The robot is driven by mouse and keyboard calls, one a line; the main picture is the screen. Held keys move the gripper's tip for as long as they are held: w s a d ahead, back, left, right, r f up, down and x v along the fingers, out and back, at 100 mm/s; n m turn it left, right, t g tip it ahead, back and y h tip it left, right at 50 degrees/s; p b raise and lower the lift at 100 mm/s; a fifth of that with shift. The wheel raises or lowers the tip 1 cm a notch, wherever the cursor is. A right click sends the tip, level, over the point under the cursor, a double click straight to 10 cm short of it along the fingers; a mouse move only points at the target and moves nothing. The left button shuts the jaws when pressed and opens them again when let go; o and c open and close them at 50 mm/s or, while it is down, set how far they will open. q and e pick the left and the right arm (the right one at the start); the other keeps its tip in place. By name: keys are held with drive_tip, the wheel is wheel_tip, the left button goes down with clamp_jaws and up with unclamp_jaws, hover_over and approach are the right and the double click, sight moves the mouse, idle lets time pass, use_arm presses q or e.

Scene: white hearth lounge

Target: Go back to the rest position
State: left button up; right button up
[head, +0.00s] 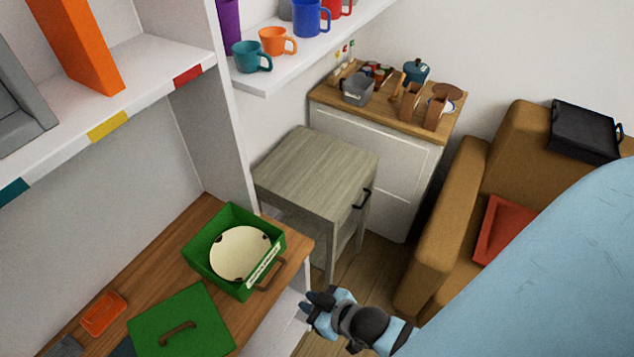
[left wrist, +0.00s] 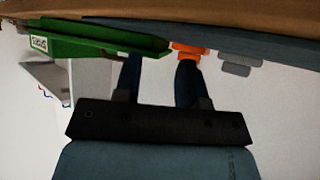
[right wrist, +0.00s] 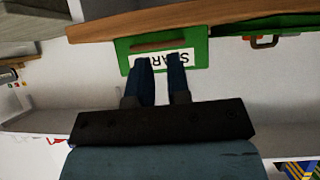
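My right gripper (head: 318,303) is in the head view at the bottom centre, in the air in front of the wooden desk. In the right wrist view its two dark fingers (right wrist: 160,62) stand a little apart with nothing seen between them, and the labelled side of a green box (right wrist: 198,52) shows beyond. My left gripper is outside the head view. In the left wrist view its fingers (left wrist: 160,65) stand wide apart and empty, with the desk's underside edge and green items beyond.
The green box (head: 208,250) holds a cream round dish (head: 240,253) on the desk (head: 150,270). A green lid (head: 155,318) and an orange tray (head: 103,313) lie nearby. A grey-wood side table (head: 315,165), a white cabinet (head: 375,160) and a brown armchair (head: 450,205) stand beyond.

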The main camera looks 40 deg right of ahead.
drive_tip(key=shift+s+d+f+m, duration=0.4)
drive_tip(key=shift+s+m, duration=0.1)
drive_tip(key=shift+s, duration=0.1)
